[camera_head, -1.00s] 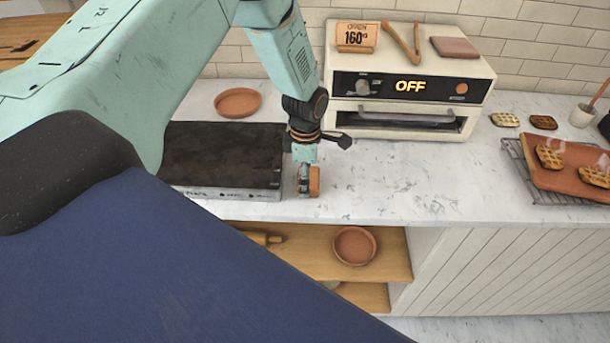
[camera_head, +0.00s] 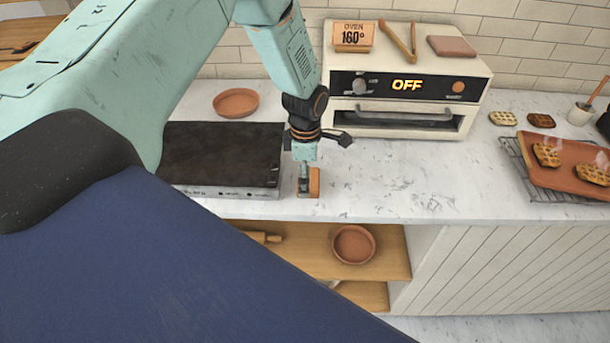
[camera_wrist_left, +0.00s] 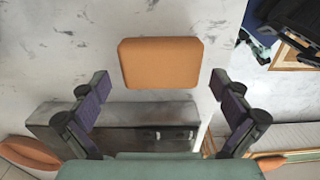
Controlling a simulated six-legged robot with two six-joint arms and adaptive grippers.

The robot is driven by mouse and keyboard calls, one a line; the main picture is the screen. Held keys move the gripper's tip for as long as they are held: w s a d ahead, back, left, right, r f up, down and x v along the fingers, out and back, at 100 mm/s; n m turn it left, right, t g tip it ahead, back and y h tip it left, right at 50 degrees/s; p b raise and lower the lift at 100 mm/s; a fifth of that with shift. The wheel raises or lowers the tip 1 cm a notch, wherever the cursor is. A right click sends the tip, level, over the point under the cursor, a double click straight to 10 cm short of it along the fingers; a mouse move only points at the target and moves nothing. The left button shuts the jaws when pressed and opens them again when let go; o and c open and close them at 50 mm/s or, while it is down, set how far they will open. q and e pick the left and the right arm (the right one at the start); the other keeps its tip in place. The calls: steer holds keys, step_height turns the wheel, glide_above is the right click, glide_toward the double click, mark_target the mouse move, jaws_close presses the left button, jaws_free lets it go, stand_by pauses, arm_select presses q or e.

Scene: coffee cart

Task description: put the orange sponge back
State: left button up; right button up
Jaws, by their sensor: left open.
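The orange sponge (camera_head: 315,183) is a small block on the marble counter, just right of the dark griddle (camera_head: 222,158). In the left wrist view the sponge (camera_wrist_left: 160,63) lies ahead of the fingertips, centred between their lines, with bare counter around it. My left gripper (camera_head: 303,180) points down close beside and above the sponge. In the wrist view its two fingers (camera_wrist_left: 161,82) are wide apart with nothing between them. The griddle's metal front (camera_wrist_left: 120,125) shows behind the fingers. My right gripper is in neither view.
A cream oven (camera_head: 408,82) reading OFF stands at the back. A terracotta dish (camera_head: 236,102) sits behind the griddle, another (camera_head: 354,245) on the shelf below. A waffle tray (camera_head: 575,178) is at right. The counter right of the sponge is clear.

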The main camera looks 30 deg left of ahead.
arm_select(q)
step_height(320, 180, up, 12)
steer(key=shift+a+f, duration=0.2)
steer(key=shift+f, duration=0.05)
steer(key=shift+d, duration=0.1)
